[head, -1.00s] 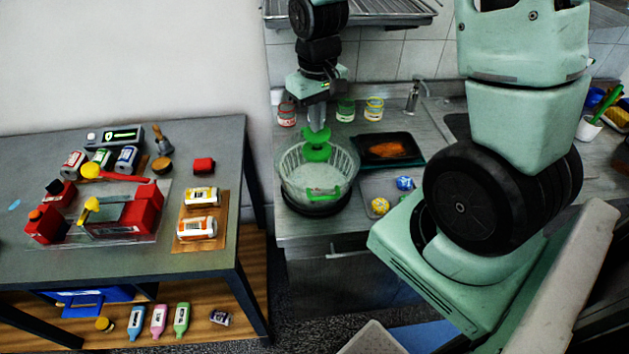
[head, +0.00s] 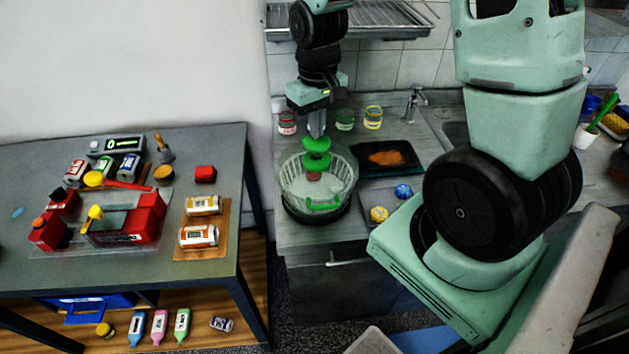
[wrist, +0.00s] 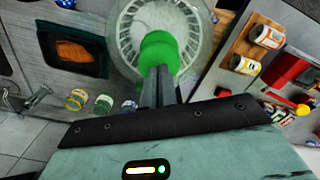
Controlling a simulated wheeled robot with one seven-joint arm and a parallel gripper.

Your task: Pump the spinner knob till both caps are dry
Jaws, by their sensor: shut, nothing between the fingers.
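The spinner (head: 345,180) is a clear ribbed bowl on a dark round base at the left end of the counter. Its green knob (head: 316,144) stands at the middle, with a second green disc just below. A small reddish-brown patch shows under the discs. My gripper (head: 317,132) points down at the knob, shut and empty. In the wrist view its fingertips (wrist: 162,72) meet the green knob (wrist: 159,50), apparently touching. A blue-patterned ball-like item (head: 403,191) and a yellow one (head: 379,214) lie beside the spinner; I cannot tell whether these are the caps.
A black tray (head: 364,168) with something orange is right of the spinner. Several jars (head: 345,119) and a faucet (head: 411,104) stand behind. Clear floor between is narrow.

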